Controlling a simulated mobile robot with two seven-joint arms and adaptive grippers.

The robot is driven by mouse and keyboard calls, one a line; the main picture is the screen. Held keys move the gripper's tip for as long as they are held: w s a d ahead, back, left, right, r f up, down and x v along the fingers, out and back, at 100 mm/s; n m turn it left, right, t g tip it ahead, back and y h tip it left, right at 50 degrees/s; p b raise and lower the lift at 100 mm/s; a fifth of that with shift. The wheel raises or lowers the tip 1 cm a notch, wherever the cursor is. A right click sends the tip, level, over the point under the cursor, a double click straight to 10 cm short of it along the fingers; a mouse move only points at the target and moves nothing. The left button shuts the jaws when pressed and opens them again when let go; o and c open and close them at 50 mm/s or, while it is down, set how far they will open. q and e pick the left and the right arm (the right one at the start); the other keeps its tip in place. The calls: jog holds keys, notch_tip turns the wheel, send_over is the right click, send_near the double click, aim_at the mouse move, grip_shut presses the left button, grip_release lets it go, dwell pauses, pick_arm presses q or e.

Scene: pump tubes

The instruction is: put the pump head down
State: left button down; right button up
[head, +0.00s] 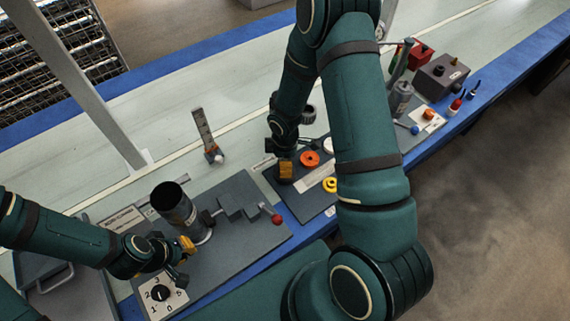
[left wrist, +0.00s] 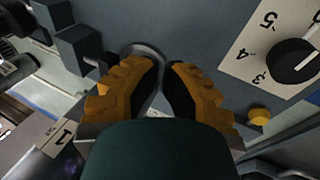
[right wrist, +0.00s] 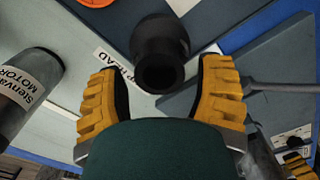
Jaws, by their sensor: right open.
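The pump head appears to be the black hollow round part (right wrist: 160,65) in the right wrist view, beside a label ending in "HEAD" (right wrist: 117,65). My right gripper (right wrist: 165,90) is open, one finger on either side of it, with a gap showing. I cannot tell if the part rests on the surface. In the head view my right gripper (head: 285,168) is low over the middle board, and I cannot make out the part there. My left gripper (head: 186,248), also in the left wrist view (left wrist: 162,68), is beside the dark grey cylinder (head: 175,204), fingers close together; its grip is unclear.
A grey cylinder labelled motor (right wrist: 22,90) stands nearby in the right wrist view. A numbered dial (head: 160,294) is below my left gripper. The pale table behind the boards is mostly clear.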

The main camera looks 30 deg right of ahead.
notch_tip(320, 180, up, 9)
jog(key=shift+f+p, duration=0.1)
jog(key=shift+p, duration=0.85)
